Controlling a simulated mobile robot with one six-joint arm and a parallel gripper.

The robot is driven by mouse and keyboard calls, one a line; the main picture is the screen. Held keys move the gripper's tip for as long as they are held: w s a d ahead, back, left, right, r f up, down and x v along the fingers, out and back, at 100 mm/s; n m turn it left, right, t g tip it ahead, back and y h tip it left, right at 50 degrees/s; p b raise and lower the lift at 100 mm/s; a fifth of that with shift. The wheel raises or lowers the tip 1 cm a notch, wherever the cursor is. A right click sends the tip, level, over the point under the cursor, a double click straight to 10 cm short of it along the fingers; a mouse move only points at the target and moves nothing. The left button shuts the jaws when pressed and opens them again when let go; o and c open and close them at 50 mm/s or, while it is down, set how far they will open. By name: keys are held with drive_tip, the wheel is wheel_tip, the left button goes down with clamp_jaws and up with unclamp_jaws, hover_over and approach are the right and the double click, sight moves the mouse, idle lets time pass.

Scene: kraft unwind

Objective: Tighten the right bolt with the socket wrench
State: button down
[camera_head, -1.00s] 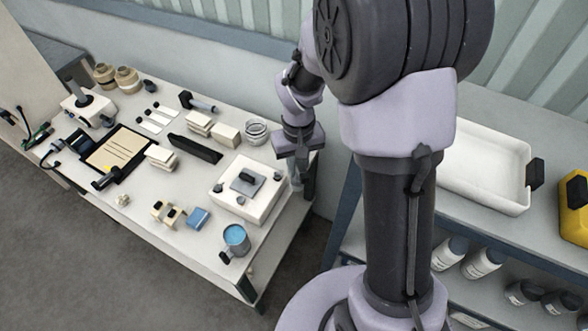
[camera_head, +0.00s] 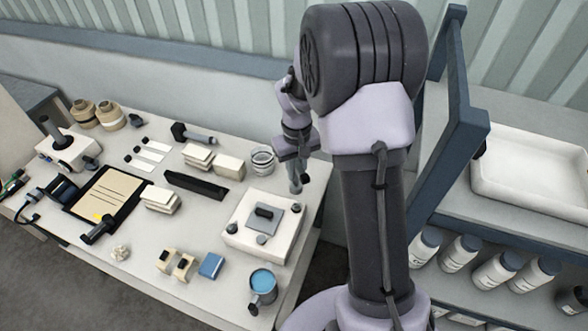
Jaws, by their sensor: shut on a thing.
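A white block (camera_head: 262,245) stands at the right end of the workbench, with a grey plate (camera_head: 263,221) and a dark knob (camera_head: 264,212) on top. A dark bolt head, the right bolt (camera_head: 296,208), shows at its back right corner. Another, the left bolt (camera_head: 232,228), is at its left side. My gripper (camera_head: 297,158) is shut on the grey socket wrench (camera_head: 295,179), which hangs down from it. The wrench's lower end shows just above the right bolt in the picture. I cannot tell whether they touch.
A blue-topped mug (camera_head: 262,285) stands in front of the block, and a glass jar (camera_head: 262,160) behind it. A black bar (camera_head: 196,185) and pale boxes (camera_head: 228,167) lie to the left. A blue-framed shelf with a white tray (camera_head: 530,170) stands right of my arm.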

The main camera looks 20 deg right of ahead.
sight(297, 185)
drive_tip(key=shift+s+d+f+b, duration=0.2)
drive_tip(key=shift+f+b, duration=0.2)
drive_tip(key=shift+f, duration=0.4)
drive_tip(key=shift+w+a+f, duration=0.15)
drive_tip(key=shift+f, duration=0.25)
drive_tip(key=shift+f+b, duration=0.4)
drive_tip(key=shift+b, duration=0.2)
drive_tip(key=shift+f+b, duration=1.35)
drive_tip(key=shift+f, duration=0.45)
drive_tip(key=shift+f+b, duration=0.7)
drive_tip(key=shift+f, duration=0.2)
